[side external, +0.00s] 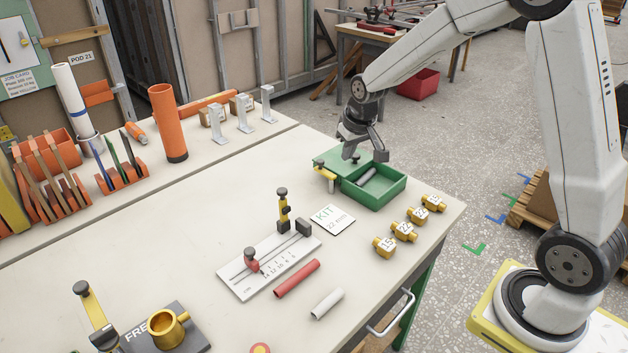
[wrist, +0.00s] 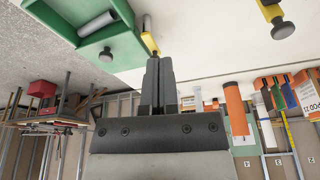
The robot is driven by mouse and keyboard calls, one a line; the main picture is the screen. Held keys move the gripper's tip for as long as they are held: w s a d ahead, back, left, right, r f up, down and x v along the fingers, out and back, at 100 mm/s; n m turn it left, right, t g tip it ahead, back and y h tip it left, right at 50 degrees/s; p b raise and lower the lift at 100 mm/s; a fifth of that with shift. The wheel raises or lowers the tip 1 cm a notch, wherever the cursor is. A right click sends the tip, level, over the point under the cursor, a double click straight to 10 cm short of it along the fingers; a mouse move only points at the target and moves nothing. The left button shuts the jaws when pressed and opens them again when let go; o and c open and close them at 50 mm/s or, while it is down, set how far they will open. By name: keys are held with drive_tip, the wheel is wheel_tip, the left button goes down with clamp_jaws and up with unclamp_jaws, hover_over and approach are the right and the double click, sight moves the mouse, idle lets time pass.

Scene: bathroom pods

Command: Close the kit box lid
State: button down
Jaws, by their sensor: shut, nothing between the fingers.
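The green kit box (side external: 385,197) stands near the table's far right corner. A dark round knob (wrist: 105,55) shows by the lid in the wrist view. A yellow fitting (side external: 326,180) with a dark knob sits at the box's left side. My gripper (wrist: 154,62) is shut and empty, over the lid side of the box. I cannot tell whether it touches the lid.
A white KIT card (side external: 328,217) lies in front of the box. Several brass fittings (side external: 403,231) stand to its right along the table edge. A measuring jig (side external: 265,262) is nearer. An orange tube (side external: 168,123) stands at the back left.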

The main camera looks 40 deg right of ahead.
drive_tip(key=w+d+m, duration=0.1)
drive_tip(key=w+d, duration=0.5)
drive_tip(key=d, duration=0.2)
drive_tip(key=w+d+f+m+h, duration=0.1)
drive_tip(key=w+d, duration=0.4)
drive_tip(key=d, duration=0.3)
drive_tip(key=shift+w+d+m, duration=0.15)
drive_tip(key=shift+w+m, duration=0.25)
drive_tip(key=shift+x, duration=5.05)
drive_tip(key=shift+s+a+r, duration=0.1)
drive_tip(key=shift+s+a, duration=0.3)
drive_tip(key=shift+s, duration=0.45)
drive_tip(key=shift+s+a, duration=0.45)
drive_tip(key=shift+s, duration=0.4)
